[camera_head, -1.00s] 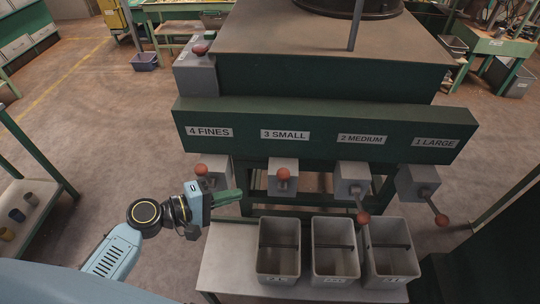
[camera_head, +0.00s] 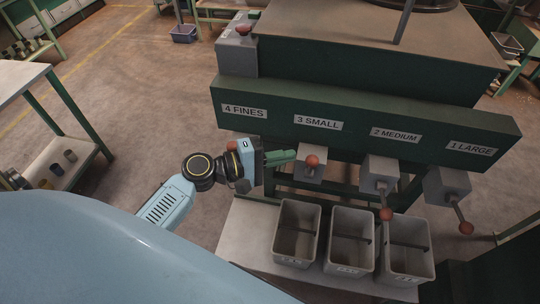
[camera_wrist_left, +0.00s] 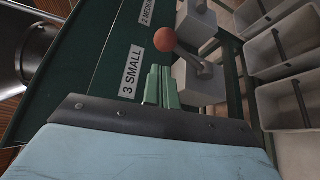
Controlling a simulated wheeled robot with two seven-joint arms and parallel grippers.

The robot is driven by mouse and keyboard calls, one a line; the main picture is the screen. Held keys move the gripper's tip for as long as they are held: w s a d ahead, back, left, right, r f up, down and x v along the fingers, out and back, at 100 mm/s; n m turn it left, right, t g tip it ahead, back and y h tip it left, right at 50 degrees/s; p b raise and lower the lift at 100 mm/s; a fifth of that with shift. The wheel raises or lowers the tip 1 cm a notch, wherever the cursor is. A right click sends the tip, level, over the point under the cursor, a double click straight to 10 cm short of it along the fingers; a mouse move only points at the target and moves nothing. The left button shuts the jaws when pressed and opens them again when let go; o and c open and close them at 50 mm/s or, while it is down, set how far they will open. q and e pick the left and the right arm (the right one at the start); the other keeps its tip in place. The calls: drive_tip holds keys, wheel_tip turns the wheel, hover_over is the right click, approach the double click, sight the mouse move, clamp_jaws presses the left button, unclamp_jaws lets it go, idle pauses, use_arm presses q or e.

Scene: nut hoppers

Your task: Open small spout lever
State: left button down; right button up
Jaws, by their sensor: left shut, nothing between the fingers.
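The small spout (camera_head: 309,174) is a grey block under the "3 SMALL" label (camera_head: 317,122). Its lever ends in an orange-red knob (camera_head: 312,161), raised in front of the block. In the left wrist view the knob (camera_wrist_left: 165,39) and its rod stand just beyond my fingertips. My left gripper (camera_head: 290,155) has green fingers, shut and empty, pointing right at the knob from its left side. In the head view the tips look close to the knob; I cannot tell whether they touch. The fingers also show in the left wrist view (camera_wrist_left: 160,82). My right gripper is not in view.
The medium lever knob (camera_head: 386,215) and large lever knob (camera_head: 466,228) hang low. The fines knob (camera_head: 232,145) is partly hidden behind my left wrist. Three grey bins (camera_head: 297,232) stand on a light shelf (camera_head: 238,236) below the spouts. A side table (camera_head: 22,78) stands at left.

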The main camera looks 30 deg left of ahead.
use_arm(q)
drive_tip(key=shift+x, duration=2.15)
